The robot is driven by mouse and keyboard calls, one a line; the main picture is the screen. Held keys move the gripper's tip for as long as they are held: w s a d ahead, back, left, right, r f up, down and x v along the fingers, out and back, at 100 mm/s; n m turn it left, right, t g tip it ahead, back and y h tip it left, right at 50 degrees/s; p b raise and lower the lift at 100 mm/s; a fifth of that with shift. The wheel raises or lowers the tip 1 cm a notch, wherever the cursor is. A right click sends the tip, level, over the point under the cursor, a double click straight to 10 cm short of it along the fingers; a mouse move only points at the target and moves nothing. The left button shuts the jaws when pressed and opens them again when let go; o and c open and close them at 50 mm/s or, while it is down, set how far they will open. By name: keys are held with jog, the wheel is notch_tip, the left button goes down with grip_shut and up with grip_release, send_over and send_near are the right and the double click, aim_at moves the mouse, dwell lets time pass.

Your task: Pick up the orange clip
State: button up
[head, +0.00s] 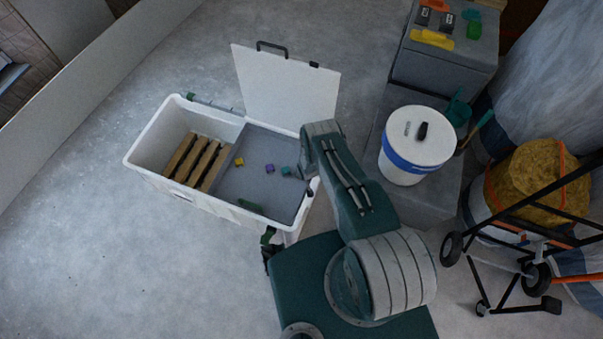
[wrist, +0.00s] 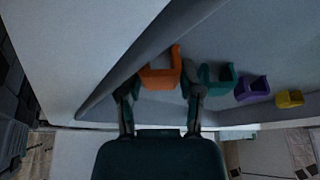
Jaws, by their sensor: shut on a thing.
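The orange clip (wrist: 160,76) is between the two fingertips of my gripper (wrist: 160,90) in the wrist view. The fingers are shut on it, one on each side. The clip is close to the pale side wall of the box; I cannot tell whether it still touches the grey surface. In the head view my arm hides the orange clip and the gripper.
A teal clip (wrist: 217,79), a purple clip (wrist: 252,88) and a yellow clip (wrist: 289,98) lie in a row to the right. They lie on the grey panel in the open white box (head: 150,178). Wooden slats (head: 190,158) fill its left part. A lidded bucket (head: 405,165) stands right.

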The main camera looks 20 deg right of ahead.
jog(key=shift+w+r, duration=0.1)
jog(key=shift+r, duration=0.25)
notch_tip(320, 180, up, 2)
jog(key=s+d+r, duration=0.2)
jog(key=s+r, duration=0.8)
jog(key=s, duration=0.4)
jog(key=shift+d, duration=0.1)
